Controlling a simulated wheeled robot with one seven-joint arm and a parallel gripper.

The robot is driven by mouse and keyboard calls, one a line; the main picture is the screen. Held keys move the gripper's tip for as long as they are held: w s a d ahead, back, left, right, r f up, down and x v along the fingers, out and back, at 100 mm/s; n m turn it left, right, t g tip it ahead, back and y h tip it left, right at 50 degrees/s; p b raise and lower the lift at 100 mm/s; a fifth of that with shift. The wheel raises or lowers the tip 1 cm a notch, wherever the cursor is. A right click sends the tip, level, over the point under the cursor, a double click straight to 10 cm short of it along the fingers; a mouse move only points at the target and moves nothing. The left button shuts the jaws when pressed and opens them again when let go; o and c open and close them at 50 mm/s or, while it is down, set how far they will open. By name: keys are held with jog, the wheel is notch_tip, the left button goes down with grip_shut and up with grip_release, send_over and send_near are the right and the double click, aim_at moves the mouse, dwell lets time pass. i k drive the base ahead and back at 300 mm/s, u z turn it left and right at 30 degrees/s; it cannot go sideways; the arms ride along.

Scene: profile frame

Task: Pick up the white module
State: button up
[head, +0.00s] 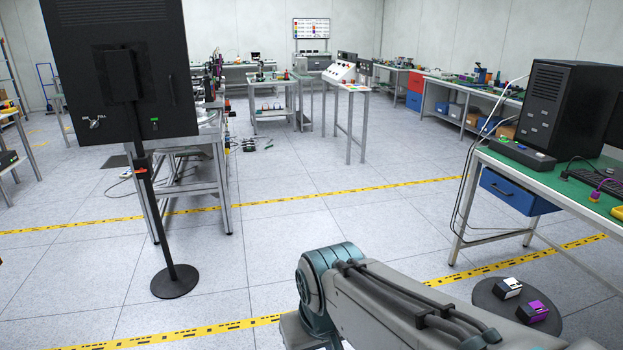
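A small module with a white top and dark sides (507,288) rests on a dark rounded surface (486,297) at the lower right of the head view. A similar small module with a purple top (533,312) sits just to its right and nearer to me, close beside it. My arm crosses the bottom of the view, left of and nearer than both modules. My gripper is outside the picture, so its opening and any contents are hidden.
A green-topped workbench (540,171) with a black computer tower (569,105) and a blue drawer (518,191) stands at the right. A black display on a stand with a round base (174,282) stands at the left. The middle floor (320,225) is clear, with yellow marking strips.

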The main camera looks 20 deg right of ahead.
aim_at(505, 289)
jog(key=z, duration=0.35)
jog(key=i, duration=1.55)
jog(key=z, duration=1.6)
jog(key=i, duration=0.85)
jog(key=z, duration=1.15)
jog(key=i, duration=0.35)
jog(key=z, duration=0.1)
